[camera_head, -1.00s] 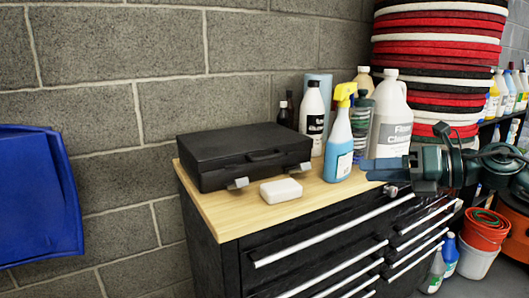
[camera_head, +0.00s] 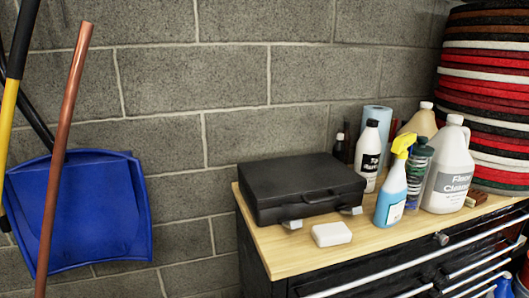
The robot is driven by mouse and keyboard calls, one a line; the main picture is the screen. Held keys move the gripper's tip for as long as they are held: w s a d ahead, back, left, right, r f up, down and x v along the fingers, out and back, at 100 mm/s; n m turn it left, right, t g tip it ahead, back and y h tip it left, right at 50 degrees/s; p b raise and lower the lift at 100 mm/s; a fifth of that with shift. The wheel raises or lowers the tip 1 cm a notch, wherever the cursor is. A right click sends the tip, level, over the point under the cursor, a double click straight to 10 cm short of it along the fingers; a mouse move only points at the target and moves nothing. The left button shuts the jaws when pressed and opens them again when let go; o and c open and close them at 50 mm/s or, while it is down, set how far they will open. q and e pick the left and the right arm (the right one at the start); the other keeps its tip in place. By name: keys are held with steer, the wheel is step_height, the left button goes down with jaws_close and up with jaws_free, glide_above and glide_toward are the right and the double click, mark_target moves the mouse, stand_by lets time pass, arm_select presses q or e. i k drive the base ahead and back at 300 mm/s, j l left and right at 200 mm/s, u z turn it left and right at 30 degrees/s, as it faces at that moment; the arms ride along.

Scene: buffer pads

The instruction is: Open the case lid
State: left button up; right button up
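A black case (camera_head: 300,190) lies flat on the wooden top of a black tool cabinet, against the block wall. Its lid is shut, and its handle (camera_head: 321,195) faces the front. Two light grey latches show on its front edge, a left latch (camera_head: 292,224) and a right latch (camera_head: 350,210). Neither of my grippers is in view now.
A white block (camera_head: 331,234) lies just in front of the case. A blue spray bottle (camera_head: 391,197) with a yellow head and several other bottles stand to its right. The wooden top (camera_head: 275,262) is bare at the front left. A blue dustpan (camera_head: 80,215) hangs at left.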

mark_target(312, 179)
steer(key=i+j+z, duration=0.15)
steer(key=z, duration=0.15)
steer(key=i+j+z, duration=0.15)
steer(key=j+z, duration=0.2)
steer(key=i+j+z, duration=0.1)
steer(key=j+z, duration=0.2)
